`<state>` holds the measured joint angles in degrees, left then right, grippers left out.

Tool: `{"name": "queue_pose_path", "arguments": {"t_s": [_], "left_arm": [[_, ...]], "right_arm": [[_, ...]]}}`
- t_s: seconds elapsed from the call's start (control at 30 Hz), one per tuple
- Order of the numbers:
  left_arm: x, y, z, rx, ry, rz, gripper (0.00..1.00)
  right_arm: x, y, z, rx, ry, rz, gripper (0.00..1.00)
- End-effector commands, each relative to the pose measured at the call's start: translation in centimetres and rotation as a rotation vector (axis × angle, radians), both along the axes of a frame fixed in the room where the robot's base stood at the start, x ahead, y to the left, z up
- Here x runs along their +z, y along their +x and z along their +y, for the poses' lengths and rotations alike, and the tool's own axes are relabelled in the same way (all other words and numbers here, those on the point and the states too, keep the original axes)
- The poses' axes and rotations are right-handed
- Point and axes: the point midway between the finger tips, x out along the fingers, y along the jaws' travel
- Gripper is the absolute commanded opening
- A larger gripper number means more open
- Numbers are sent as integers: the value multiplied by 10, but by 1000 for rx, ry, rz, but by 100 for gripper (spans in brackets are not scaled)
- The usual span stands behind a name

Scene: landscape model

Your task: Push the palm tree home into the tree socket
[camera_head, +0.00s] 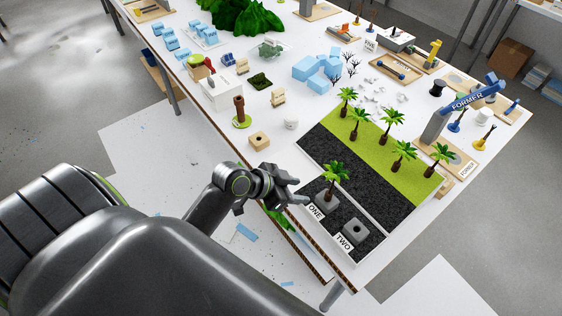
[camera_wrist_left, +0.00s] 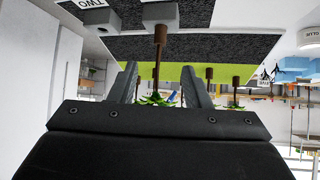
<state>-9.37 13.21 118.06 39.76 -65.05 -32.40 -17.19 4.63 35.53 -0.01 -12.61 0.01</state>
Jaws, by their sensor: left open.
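A palm tree (camera_head: 334,178) with a brown trunk and green fronds stands upright at the grey socket block (camera_head: 326,196) by the ONE label. How deep the trunk sits in the block cannot be told. My left gripper (camera_head: 297,191) is open, just left of the tree and pointing toward it. In the left wrist view, which is upside down, the palm tree (camera_wrist_left: 158,62) shows between the two open fingers, beyond them, its trunk meeting the grey block (camera_wrist_left: 160,14). A second grey block (camera_head: 355,231), by the TWO label, stands empty. My right gripper is not in view.
Several other palm trees (camera_head: 391,124) stand on the green strip (camera_head: 374,140) behind the dark gravel bed (camera_head: 350,160). The table's front edge runs under my left arm.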

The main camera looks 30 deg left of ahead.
Motion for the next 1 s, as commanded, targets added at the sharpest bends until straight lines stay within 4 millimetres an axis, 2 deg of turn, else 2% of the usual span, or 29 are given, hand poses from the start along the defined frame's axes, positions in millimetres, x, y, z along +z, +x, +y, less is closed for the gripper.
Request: {"name": "queue_pose_path", "arguments": {"t_s": [0.13,0.4,1.0], "left_arm": [[16,-17,13,-2,7,-1,44],[31,-31,22,0,2,0,44],[33,-32,23,0,0,0,44]], "right_arm": [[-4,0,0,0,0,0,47],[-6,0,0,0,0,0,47],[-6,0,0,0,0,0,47]]}}
